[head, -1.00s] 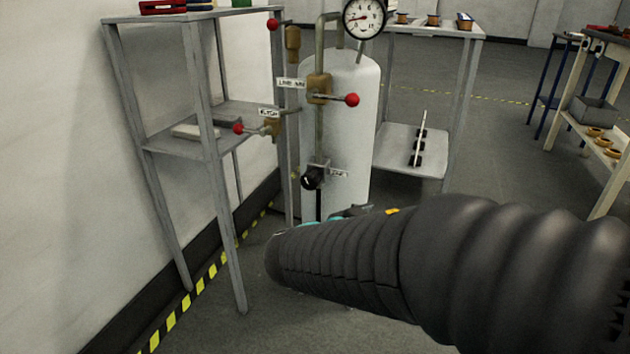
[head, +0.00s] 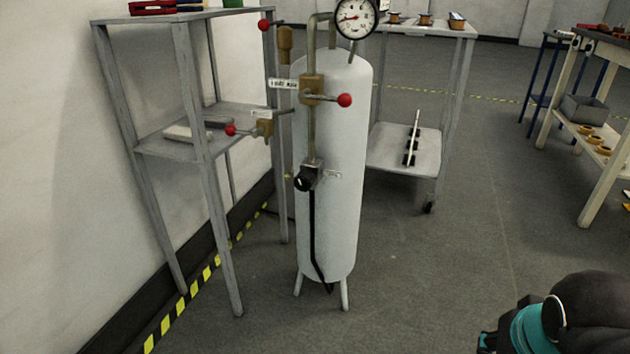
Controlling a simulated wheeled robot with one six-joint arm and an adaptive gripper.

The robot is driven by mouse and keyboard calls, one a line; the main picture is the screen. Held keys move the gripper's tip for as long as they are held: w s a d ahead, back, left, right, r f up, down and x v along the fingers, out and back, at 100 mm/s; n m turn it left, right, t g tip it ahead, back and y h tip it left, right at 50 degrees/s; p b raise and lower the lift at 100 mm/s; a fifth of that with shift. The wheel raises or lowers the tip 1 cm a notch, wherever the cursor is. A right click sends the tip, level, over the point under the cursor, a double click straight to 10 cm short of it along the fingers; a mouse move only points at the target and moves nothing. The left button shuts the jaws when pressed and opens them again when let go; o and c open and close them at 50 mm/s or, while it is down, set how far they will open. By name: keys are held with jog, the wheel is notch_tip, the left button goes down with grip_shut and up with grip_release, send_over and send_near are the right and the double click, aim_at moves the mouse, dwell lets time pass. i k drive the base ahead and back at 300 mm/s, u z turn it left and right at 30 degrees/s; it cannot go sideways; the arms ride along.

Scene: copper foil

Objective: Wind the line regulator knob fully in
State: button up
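The black regulator knob (head: 305,179) sits on the lower pipe fitting at the front of a white upright tank (head: 340,215). A small pale label (head: 333,175), too small to read, is to its right. A black hose (head: 314,235) hangs below it. A brass valve (head: 311,89) with a red-ball lever (head: 344,100) and a white label is above it on the pipe. A round gauge (head: 356,17) is at the top. Part of my arm shows at the bottom right, well away from the knob. My gripper's fingers are not in view.
A grey metal shelf (head: 207,220) stands close on the left by the wall. Two more red-ball levers (head: 231,130) reach out near it. A grey cart (head: 405,165) is behind the tank on the right. Floor in front and to the right is clear.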

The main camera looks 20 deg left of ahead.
aim_at(304, 180)
jog(key=z, duration=1.3)
jog(key=k, duration=0.9)
jog(key=u, duration=0.75)
